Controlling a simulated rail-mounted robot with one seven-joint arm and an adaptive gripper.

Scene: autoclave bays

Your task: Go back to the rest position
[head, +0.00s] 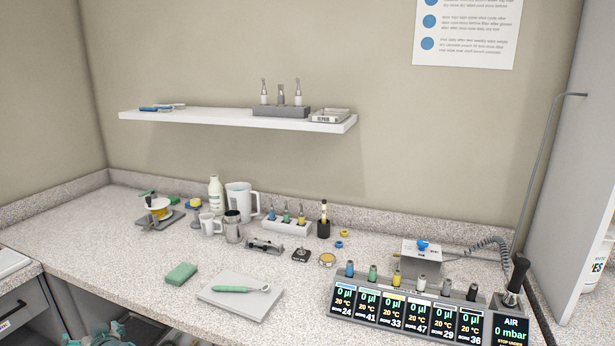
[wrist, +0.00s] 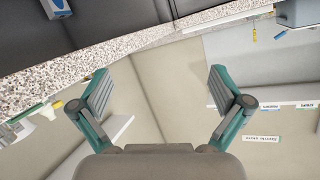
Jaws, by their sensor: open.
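My gripper (wrist: 160,90) is open in the wrist view, its two teal fingers with grey pads spread wide apart. Nothing is between the fingers, and neither touches anything. Behind them are pale wall and cabinet surfaces, with a speckled counter edge (wrist: 150,37) crossing the view at a slant. In the head view, teal parts show at the bottom left, below the counter's front edge; I cannot tell there how the fingers stand.
The speckled counter (head: 95,235) holds a grey pad (head: 250,303) with a green tool (head: 240,289), a green sponge (head: 181,273), a white jug (head: 240,198) and a row of displays (head: 405,315). A white shelf (head: 210,119) hangs above. The counter's front left is clear.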

